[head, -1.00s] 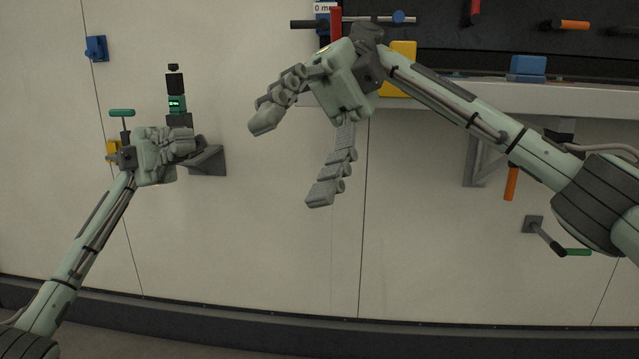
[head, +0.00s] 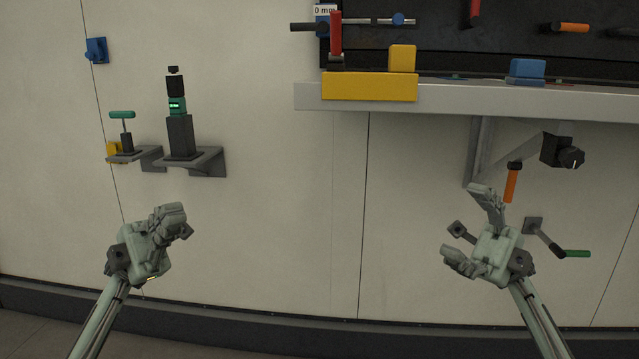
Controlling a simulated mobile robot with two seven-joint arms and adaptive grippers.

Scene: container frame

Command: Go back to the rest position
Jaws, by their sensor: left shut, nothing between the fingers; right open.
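My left gripper (head: 180,224) is low at the left of the head view, in front of the bare wall and below the two small shelves. Its fingers are shut with nothing between them. My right gripper (head: 466,228) is low at the right, below the long shelf. Its fingers are spread open and empty. Both forearms come up from the bottom edge, and neither gripper appears to touch anything.
A green-handled tool (head: 122,115) and a dark device with a green display (head: 178,105) stand on small wall brackets. A long shelf (head: 450,98) holds a yellow block (head: 370,87) and a blue block (head: 527,69). An orange handle (head: 513,181) and a green-tipped lever (head: 577,253) are near my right gripper. The wall between my grippers is clear.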

